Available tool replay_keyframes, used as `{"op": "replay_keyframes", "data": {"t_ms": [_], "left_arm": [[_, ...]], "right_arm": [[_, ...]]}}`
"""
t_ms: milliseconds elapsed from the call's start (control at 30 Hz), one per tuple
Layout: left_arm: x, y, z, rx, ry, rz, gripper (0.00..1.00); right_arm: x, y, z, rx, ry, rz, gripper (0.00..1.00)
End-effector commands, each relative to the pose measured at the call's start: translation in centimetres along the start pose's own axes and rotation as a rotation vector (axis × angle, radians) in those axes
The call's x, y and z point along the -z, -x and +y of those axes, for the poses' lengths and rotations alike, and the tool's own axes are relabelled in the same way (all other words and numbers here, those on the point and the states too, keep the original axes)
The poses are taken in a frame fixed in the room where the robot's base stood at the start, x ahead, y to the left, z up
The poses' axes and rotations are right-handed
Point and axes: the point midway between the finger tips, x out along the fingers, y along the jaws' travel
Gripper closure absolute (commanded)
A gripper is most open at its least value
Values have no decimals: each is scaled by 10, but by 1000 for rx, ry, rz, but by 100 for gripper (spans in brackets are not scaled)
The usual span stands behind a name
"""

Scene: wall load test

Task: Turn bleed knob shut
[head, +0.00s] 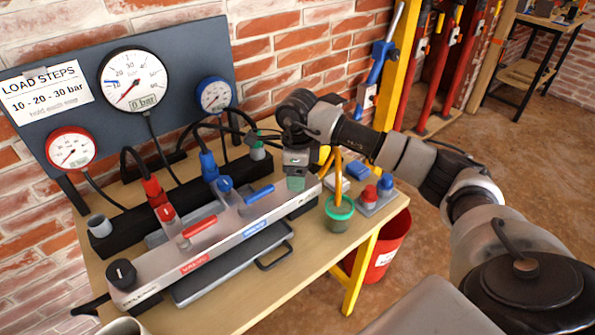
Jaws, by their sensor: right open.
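A long grey manifold (225,243) lies along the bench, with a red lever (200,227) and a blue lever (259,195) on top. A round black knob (121,272) stands on its left end. A small green piece (296,184) shows at its right end, directly under my right gripper (297,172). I cannot tell from the picture which of these is the bleed knob. My right gripper points down and is open, close above or around the green piece; contact cannot be made out. My left gripper is not in view.
A dark panel behind carries a white gauge (134,81), a red gauge (70,148) and a blue gauge (215,95). A green cup (339,213) and red and blue caps (377,190) stand right of the gripper. A red bucket (388,248) is below.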

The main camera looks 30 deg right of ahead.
Motion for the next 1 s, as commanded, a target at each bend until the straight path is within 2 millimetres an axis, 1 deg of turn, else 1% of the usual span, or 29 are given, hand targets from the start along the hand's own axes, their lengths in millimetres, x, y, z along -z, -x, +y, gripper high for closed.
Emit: {"op": "replay_keyframes", "data": {"t_ms": [100,133,433,767,1000], "left_arm": [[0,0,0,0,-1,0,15],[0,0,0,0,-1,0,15],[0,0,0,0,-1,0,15],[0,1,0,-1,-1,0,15],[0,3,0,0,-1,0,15]], "right_arm": [[0,0,0,0,0,0,37],[0,0,0,0,0,0,40],[0,0,0,0,0,0,86],[0,1,0,0,-47,0,86],[0,1,0,0,-193,1,86]]}}
